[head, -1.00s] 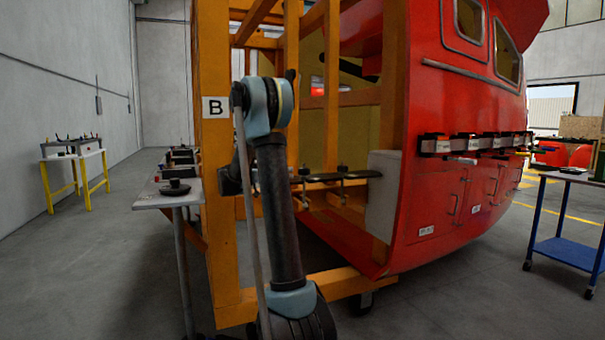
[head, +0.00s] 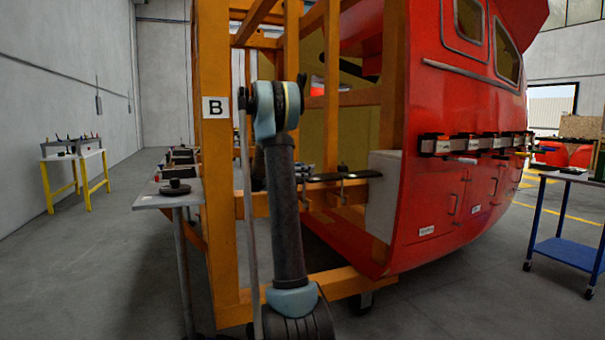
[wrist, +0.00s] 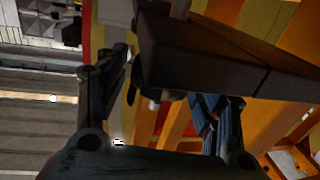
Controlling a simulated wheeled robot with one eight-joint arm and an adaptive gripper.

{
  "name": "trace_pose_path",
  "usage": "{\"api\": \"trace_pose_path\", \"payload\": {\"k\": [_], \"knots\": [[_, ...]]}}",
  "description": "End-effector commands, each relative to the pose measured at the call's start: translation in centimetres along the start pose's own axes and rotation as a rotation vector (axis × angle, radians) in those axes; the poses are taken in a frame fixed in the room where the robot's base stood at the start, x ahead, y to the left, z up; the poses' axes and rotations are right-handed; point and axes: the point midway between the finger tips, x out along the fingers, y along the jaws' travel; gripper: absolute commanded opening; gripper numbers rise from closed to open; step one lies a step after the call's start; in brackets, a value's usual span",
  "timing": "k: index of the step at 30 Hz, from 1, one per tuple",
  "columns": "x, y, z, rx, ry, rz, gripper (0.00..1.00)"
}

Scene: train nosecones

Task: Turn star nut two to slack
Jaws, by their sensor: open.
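In the wrist view my gripper (wrist: 163,82) is open. One dark finger stands at the left, and the other is partly covered by a dark bar (wrist: 220,55) running from upper middle to the right. A small dark knob-like part under the bar's near end lies between the fingers; I cannot tell whether it is a star nut. In the head view a dark clamp bar (head: 345,176) with small dark knobs (head: 342,168) lies along the orange beam, right of my arm. Which knob is star nut two, I cannot tell. My arm hides the gripper in the head view.
The orange frame post marked B (head: 216,150) stands close left of my arm. The red nosecone (head: 450,100) fills the right, with a row of fixtures (head: 475,143). A grey side table (head: 170,198) is at the left and a blue trolley (head: 568,252) at the right.

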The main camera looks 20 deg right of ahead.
Motion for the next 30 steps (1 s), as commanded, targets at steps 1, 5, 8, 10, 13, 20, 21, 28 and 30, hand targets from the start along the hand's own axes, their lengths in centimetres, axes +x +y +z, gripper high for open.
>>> {"api": "trace_pose_path", "payload": {"k": [1, 5, 8, 10, 13, 20, 21, 28, 30], "knots": [[-0.01, -0.01, 0.00, 0.000, 0.000, 0.000, 0.62], [-0.03, -0.01, 0.00, 0.000, 0.000, 0.000, 0.44], [-0.04, -0.02, 0.00, 0.000, 0.000, 0.000, 0.22], [-0.04, -0.03, -0.01, 0.000, 0.000, -0.001, 0.17], [-0.28, -0.12, 0.00, 0.000, 0.000, -0.002, 0.17], [-0.10, -0.07, -0.02, 0.000, 0.000, -0.037, 0.17], [-0.09, -0.07, -0.02, 0.000, 0.000, -0.053, 0.17], [-0.05, 0.03, -0.03, -0.001, 0.001, -0.194, 0.17], [-0.01, 0.09, -0.04, -0.001, 0.001, -0.253, 0.17]]}}
